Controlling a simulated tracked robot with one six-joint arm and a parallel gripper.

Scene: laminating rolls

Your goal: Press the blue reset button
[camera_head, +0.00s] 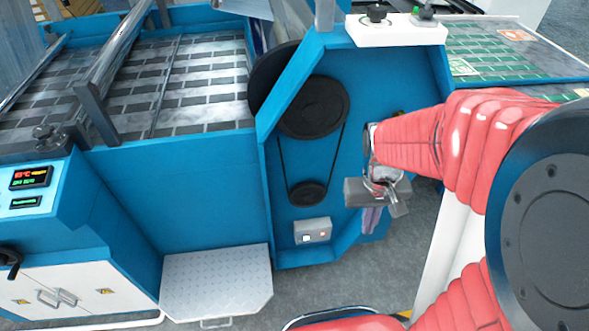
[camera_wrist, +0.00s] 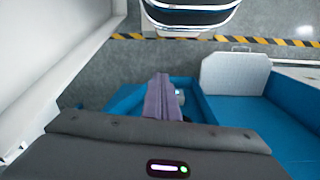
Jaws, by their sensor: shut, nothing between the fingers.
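No blue button can be made out in either view. In the wrist view the purple fingers (camera_wrist: 162,85) are closed together and empty. A small pale part shows just right of them, too small to identify. A white panel (camera_head: 398,36) on top of the housing carries a black knob and a green-topped control.
A black belt drive (camera_head: 311,108) is on the housing's face. A metal step (camera_head: 216,284) stands on the floor at its left. A control cabinet (camera_head: 40,195) with lit displays is far left. A printed-sheet table (camera_head: 500,55) is at the upper right. Grey floor lies below.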

